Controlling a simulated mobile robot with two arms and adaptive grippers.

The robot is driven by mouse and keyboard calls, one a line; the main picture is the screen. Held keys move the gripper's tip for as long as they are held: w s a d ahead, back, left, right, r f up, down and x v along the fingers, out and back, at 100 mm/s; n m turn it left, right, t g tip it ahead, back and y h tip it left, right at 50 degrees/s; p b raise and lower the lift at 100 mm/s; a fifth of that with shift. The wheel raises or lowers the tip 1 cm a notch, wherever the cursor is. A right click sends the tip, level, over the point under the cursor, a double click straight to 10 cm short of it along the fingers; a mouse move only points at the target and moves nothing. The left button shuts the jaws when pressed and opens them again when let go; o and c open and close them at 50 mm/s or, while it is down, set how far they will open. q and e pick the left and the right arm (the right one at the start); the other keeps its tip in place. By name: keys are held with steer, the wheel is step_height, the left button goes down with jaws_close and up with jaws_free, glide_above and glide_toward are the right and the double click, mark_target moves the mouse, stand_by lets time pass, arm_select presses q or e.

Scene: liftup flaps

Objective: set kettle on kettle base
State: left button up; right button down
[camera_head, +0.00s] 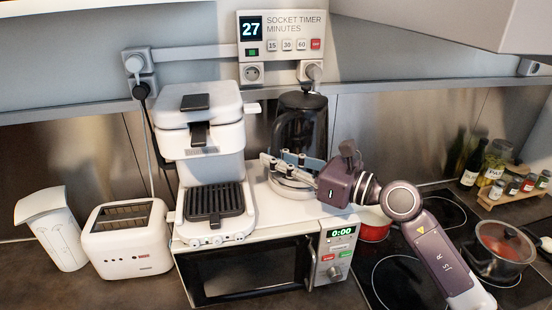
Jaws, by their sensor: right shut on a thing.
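The dark kettle (316,123) stands upright at the back of the microwave's top, below the socket panel. Its black handle (283,124) curves down on its left side. A round pale base (290,187) shows under and in front of the kettle. Whether the kettle sits fully on this base or is held slightly above it, I cannot tell. My right gripper (284,162) reaches in from the right, in front of the kettle's lower part, with its fingers shut near the handle's lower end. The fingers hide part of the contact. My left gripper is not in view.
The microwave (252,272) carries the kettle, with a white waffle-maker-like appliance (203,135) close on the left. A toaster (130,238) and white jug (50,230) stand farther left. A red pot (374,226) and glass-lidded pot (500,250) sit on the hob at right.

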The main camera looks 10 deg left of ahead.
steer(key=shift+f+b, duration=0.4)
steer(key=shift+b, duration=0.3)
stand_by(0.6)
steer(key=c, duration=2.2)
jaws_free()
steer(key=shift+s+f, duration=0.1)
steer(key=shift+f, duration=0.3)
steer(key=b+v, duration=0.3)
steer(key=v, duration=0.8)
steer(key=shift+s+r, duration=0.1)
steer(key=shift+r, duration=0.05)
